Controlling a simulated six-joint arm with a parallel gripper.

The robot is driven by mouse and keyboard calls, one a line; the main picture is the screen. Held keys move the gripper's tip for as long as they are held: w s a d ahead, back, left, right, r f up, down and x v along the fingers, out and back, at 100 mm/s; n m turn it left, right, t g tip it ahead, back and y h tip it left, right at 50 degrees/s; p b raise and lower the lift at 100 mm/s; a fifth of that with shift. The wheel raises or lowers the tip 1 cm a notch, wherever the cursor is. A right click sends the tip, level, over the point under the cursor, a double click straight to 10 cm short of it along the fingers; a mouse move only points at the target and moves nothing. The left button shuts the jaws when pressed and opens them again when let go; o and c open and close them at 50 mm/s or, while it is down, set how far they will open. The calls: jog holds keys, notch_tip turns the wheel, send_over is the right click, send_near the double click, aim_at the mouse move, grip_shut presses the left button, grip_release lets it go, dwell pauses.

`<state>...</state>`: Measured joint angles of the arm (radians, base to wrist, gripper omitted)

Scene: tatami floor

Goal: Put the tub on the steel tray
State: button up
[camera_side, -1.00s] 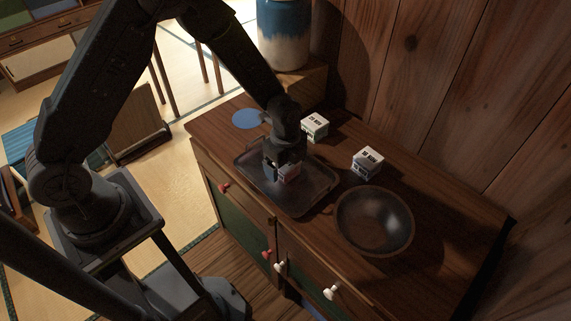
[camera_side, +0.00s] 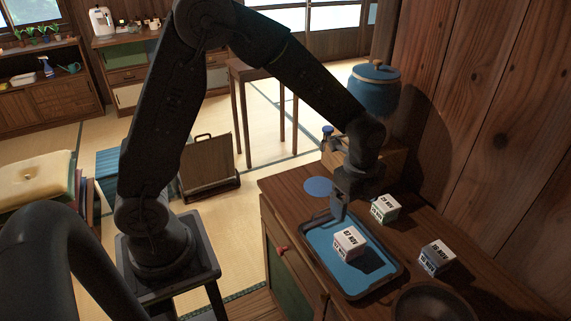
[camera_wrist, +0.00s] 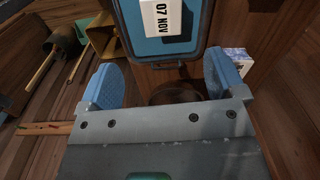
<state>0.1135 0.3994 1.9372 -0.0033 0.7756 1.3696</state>
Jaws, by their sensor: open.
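The tub, a white box marked "07 NOV" (camera_side: 348,243), stands upright on the tray (camera_side: 389,277), a dark-rimmed tray whose inside looks blue. In the wrist view the tub (camera_wrist: 166,16) shows at the top edge, partly cut off, on the blue tray (camera_wrist: 147,48). My gripper (camera_side: 341,212) is above the tray, just behind the tub in the side view. In the wrist view my gripper's blue fingers (camera_wrist: 164,78) are wide apart with nothing between them. The tub lies beyond the fingertips and looks clear of them.
Two similar boxes, one marked "23 NOV" (camera_side: 384,208) and one further right (camera_side: 437,257), stand on the cabinet top. A dark bowl (camera_side: 432,304) is at the front right, partly cut off. A blue disc (camera_side: 318,186) lies behind the tray. A wooden wall bounds the right.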

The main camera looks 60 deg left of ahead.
jog(key=s+a+r+n+t, duration=0.25)
jog(key=s+r+n, duration=0.5)
jog(key=r, duration=0.45)
jog(key=s+a+r+n+t, duration=0.2)
jog(key=s+r+n, duration=0.2)
jog(key=s+n, duration=0.5)
jog(key=s, duration=0.3)
jog(key=shift+t, duration=0.35)
